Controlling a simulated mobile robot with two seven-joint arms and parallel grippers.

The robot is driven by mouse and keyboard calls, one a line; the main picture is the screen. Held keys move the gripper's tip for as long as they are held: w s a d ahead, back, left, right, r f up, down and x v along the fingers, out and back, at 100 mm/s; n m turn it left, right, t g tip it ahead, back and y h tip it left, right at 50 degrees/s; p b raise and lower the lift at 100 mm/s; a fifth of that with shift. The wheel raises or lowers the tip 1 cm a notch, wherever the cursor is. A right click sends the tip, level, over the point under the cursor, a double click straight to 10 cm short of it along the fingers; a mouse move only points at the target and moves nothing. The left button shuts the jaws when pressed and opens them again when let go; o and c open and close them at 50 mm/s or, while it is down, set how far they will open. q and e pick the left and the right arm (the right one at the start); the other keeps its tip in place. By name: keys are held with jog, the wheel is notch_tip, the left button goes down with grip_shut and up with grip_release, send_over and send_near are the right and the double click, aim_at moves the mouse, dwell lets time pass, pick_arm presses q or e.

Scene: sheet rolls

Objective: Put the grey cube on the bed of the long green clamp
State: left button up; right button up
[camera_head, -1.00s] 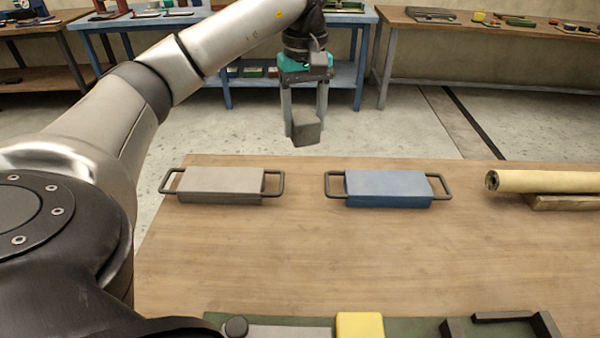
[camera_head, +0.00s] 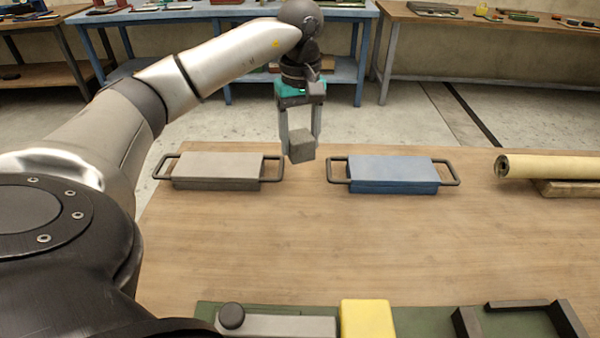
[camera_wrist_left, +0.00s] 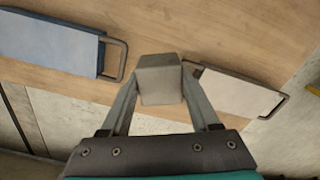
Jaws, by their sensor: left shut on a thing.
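The grey cube (camera_head: 302,147) is held between the fingertips of my left gripper (camera_head: 300,138), upright above the far edge of the wooden table. It hangs in the gap between a grey block and a blue block with handles. In the left wrist view the cube (camera_wrist_left: 159,80) sits between both fingers, clear of the table. A long green base (camera_head: 208,309), seemingly the long green clamp, lies at the near edge. It carries a pale grey bar (camera_head: 285,326) with a dark knob, a yellow block (camera_head: 367,320) and dark brackets. Its near side is cut off by the frame.
The grey block (camera_head: 217,166) and the blue block (camera_head: 393,170), each with two dark handles, lie along the far side. A cream roll (camera_head: 550,169) rests on a wooden support at right. The middle of the table (camera_head: 330,240) is bare.

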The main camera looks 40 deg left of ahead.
pick_arm(q)
notch_tip(320, 180, down, 7)
jog(key=shift+r+b, duration=0.2)
jog(key=shift+b, duration=0.75)
jog(key=shift+f+b, duration=0.55)
jog(key=shift+f, duration=1.1)
pick_arm(e)
jog(key=w+a+r, duration=0.2)
jog(key=w+r, duration=0.1)
jog(key=r, duration=0.3)
jog(key=shift+w+r, duration=0.2)
jog(key=shift+t, duration=0.3)
pick_arm(q)
jog(key=shift+f, duration=0.15)
jog(key=o, duration=1.5)
jog(key=shift+c, duration=0.2)
pick_arm(e)
jog(key=shift+r, duration=0.1)
